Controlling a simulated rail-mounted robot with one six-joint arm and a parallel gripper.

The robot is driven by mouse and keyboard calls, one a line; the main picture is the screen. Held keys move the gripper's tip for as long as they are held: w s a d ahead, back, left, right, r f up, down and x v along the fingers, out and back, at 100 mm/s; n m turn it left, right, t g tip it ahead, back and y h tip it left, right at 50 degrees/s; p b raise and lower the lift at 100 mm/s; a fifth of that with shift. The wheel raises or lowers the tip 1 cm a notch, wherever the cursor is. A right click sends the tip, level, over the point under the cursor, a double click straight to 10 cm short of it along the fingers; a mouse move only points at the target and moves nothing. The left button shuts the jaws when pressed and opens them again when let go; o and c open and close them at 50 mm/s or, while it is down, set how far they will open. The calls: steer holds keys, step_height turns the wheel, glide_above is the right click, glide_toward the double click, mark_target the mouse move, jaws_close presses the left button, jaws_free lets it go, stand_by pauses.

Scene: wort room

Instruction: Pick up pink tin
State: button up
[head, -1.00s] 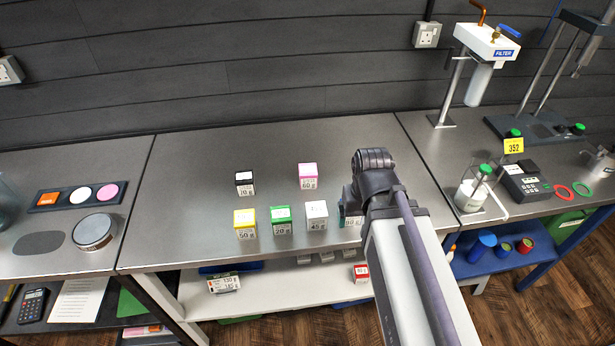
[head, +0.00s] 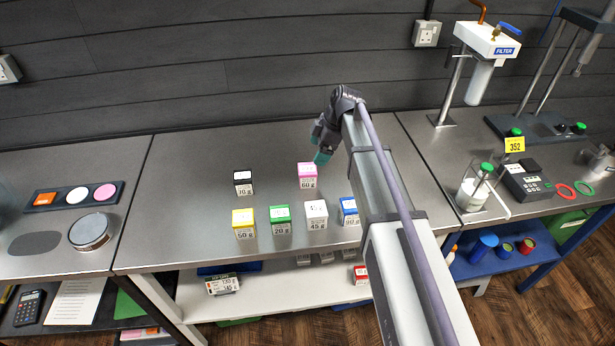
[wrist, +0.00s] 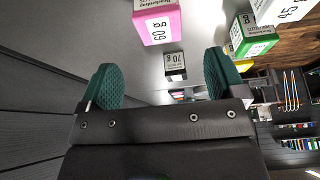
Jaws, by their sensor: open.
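The pink tin (head: 307,176) is a small box with a pink top and a white label reading 60 g. It stands on the steel bench in the back row. My gripper (head: 323,152) is just behind and to the right of the tin in the head view, above the bench. In the wrist view my gripper (wrist: 162,78) has its two green pads spread wide with nothing between them.
A black tin (head: 243,183) stands left of the pink one. In front stand a yellow tin (head: 244,223), a green tin (head: 280,219), a white tin (head: 316,214) and a blue tin (head: 349,211). The bench (head: 190,190) is clear at left. A dark wall (head: 200,70) rises behind.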

mark_target(307, 168)
steer(key=b+x, duration=0.4)
steer(key=x, duration=0.1)
steer(key=shift+f+b, duration=0.3)
steer(key=shift+f, duration=0.05)
steer(key=shift+a, duration=0.1)
steer(key=b+x, duration=0.5)
steer(key=shift+f, duration=0.2)
steer(key=shift+r+p, duration=0.3)
steer(key=c, duration=1.1)
steer(key=shift+o, duration=0.2)
